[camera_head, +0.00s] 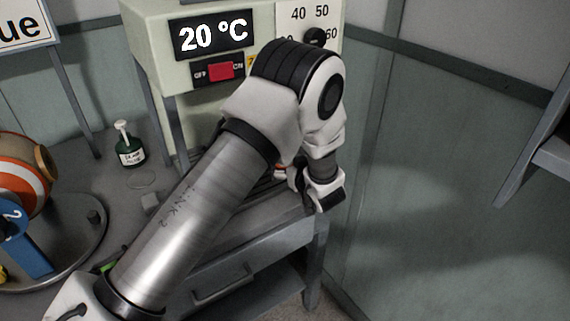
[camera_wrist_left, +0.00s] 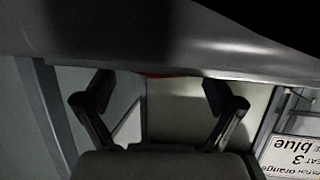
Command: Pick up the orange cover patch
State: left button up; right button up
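My left arm comes in from the lower left, and its gripper (camera_head: 318,190) is low at the right end of the bench, partly hidden by my own wrist. In the left wrist view my left gripper (camera_wrist_left: 160,86) has its two fingers wide apart with nothing between them. A thin orange sliver (camera_wrist_left: 165,76), perhaps the orange cover patch, shows just beyond the fingertips under a grey surface. A small orange-red bit (camera_head: 281,168) shows beside the gripper in the head view. Most of it is hidden, so I cannot tell its shape. My right gripper is not in view.
A cream machine (camera_head: 150,50) with a "20 °C" display and red switch stands behind my arm. A drawer (camera_head: 225,280) is below.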

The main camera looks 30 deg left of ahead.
pick_arm(q)
jog(key=c, duration=0.8)
